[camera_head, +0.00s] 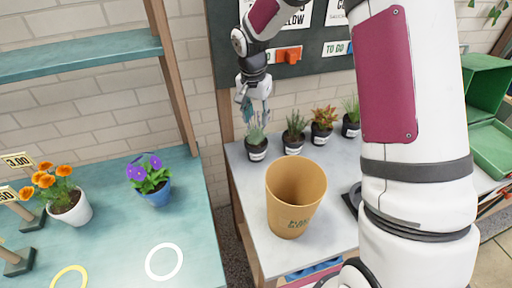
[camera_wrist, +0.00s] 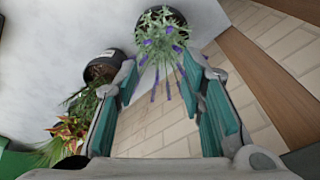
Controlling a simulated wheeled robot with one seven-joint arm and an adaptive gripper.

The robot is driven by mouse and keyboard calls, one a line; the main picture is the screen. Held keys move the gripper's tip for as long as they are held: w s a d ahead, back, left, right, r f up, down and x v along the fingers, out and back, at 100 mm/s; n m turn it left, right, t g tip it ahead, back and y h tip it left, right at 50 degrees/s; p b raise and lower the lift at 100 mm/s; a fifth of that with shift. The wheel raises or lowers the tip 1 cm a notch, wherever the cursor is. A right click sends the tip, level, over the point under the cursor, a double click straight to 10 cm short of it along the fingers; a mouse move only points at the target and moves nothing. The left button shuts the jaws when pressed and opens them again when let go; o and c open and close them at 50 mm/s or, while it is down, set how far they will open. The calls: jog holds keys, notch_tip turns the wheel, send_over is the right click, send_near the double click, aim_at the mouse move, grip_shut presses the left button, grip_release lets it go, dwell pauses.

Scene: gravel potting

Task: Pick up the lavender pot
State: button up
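The lavender pot (camera_head: 257,152) is a small dark pot with a pale label and a grey-green plant. It stands upright at the left end of a row of small pots at the back of the white-topped table (camera_head: 268,225). In the wrist view the lavender (camera_wrist: 160,38) shows purple flower spikes over its dark pot, at the top centre. My gripper (camera_head: 254,97) is above the lavender pot and points down. In the wrist view my gripper (camera_wrist: 165,82) is open, with its teal-padded fingers apart and nothing held. The flower spikes reach towards the space between the fingers.
Several small potted plants, such as a grassy one (camera_head: 294,138) and a red-orange one (camera_head: 322,127), stand just right. A large tan planter (camera_head: 296,198) stands in front. A wooden post (camera_head: 225,130) and brick wall are close behind. The teal table (camera_head: 110,230) is left.

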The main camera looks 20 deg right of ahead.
aim_at(255, 123)
jog(key=shift+w+f+p, duration=0.2)
jog(key=shift+f+p, duration=0.2)
jog(key=shift+f, duration=2.3)
jog(key=shift+c, duration=0.3)
grip_shut()
